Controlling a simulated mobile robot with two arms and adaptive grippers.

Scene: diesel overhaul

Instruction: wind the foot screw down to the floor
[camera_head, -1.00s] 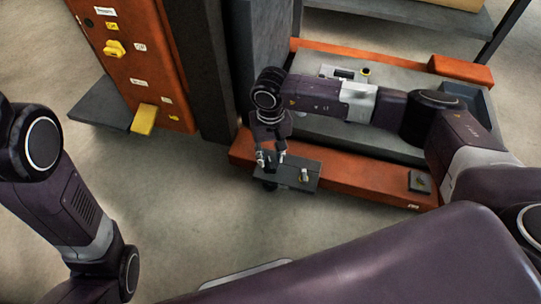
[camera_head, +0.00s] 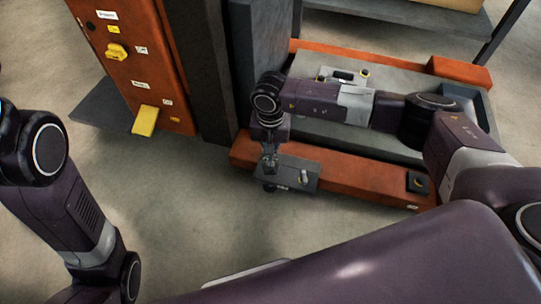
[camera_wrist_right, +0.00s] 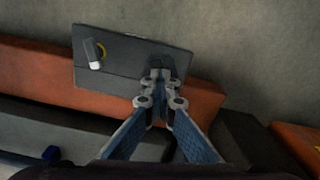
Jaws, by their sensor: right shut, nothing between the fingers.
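A dark grey plate (camera_head: 300,176) sticks out from the front of the orange beam, above the floor. It also shows in the wrist view (camera_wrist_right: 125,70). A dark stub (camera_head: 269,187) shows below its left end, perhaps the foot screw; whether it touches the floor I cannot tell. My right gripper (camera_head: 268,168) points down at the plate's left end. In the wrist view its fingertips (camera_wrist_right: 160,76) are shut together beside or over a small dark part on the plate, with nothing visible between them. My left gripper is out of view; only the left arm shows.
The orange beam (camera_head: 350,180) runs to the right beside a grey bed. An orange cabinet (camera_head: 140,60) with a yellow knob and yellow pedal (camera_head: 145,121) stands left. The floor in front is clear.

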